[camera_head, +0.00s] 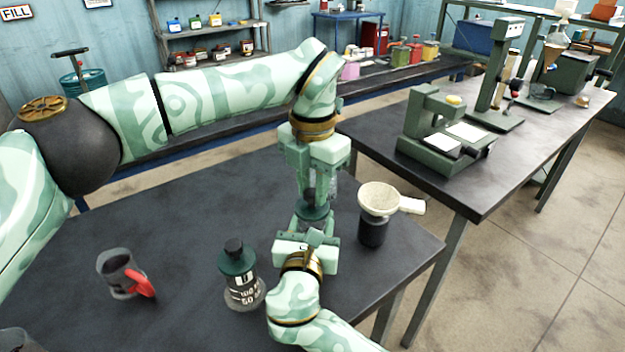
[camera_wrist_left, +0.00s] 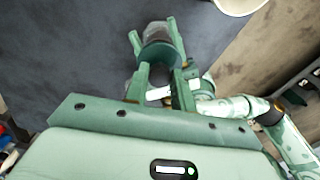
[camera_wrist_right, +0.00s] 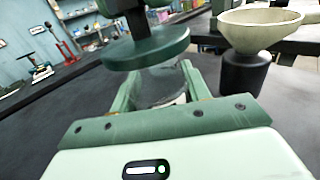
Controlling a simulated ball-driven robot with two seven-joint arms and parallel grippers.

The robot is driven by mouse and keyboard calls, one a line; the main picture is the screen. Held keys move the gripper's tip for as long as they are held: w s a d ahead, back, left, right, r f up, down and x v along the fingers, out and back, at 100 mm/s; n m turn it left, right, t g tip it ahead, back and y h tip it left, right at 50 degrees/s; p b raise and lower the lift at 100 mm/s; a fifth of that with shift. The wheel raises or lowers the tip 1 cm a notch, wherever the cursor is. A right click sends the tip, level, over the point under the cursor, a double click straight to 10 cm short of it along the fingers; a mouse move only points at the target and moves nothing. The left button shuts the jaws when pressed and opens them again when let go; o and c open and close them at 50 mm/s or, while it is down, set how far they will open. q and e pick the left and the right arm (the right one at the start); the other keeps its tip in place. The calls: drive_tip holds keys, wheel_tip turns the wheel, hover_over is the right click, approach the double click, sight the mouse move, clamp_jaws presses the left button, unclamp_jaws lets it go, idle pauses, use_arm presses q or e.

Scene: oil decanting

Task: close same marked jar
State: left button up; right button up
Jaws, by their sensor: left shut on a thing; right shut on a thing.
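A clear glass jar (camera_wrist_right: 165,85) stands between the fingers of my right gripper (camera_wrist_right: 158,92), which is shut on it from the front. Its mark is hidden. A round green lid (camera_wrist_right: 150,48) with a black knob (camera_wrist_right: 130,22) is right above the jar mouth; I cannot tell if it is fully seated. My left gripper (camera_wrist_left: 160,88) points down and is shut on the knob. In the head view the lid (camera_head: 313,212) shows between my left gripper (camera_head: 316,188) and right gripper (camera_head: 306,243). A second jar (camera_head: 240,278), green-lidded and black-knobbed with white markings, stands to the left.
A cream funnel (camera_head: 379,198) sits on a black container (camera_head: 373,231) close to the right of the grippers. A pitcher (camera_head: 118,272) with a red handle stands at left. The dark table (camera_head: 180,235) is clear between them. A side bench (camera_head: 480,190) holds a green device (camera_head: 440,130).

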idle(0.4)
use_arm(q)
drive_tip(key=shift+f, duration=0.9)
drive_tip(key=shift+f, duration=0.55)
drive_tip(key=o, duration=1)
wheel_tip(320, 180, up, 12)
drive_tip(key=shift+f, duration=0.1)
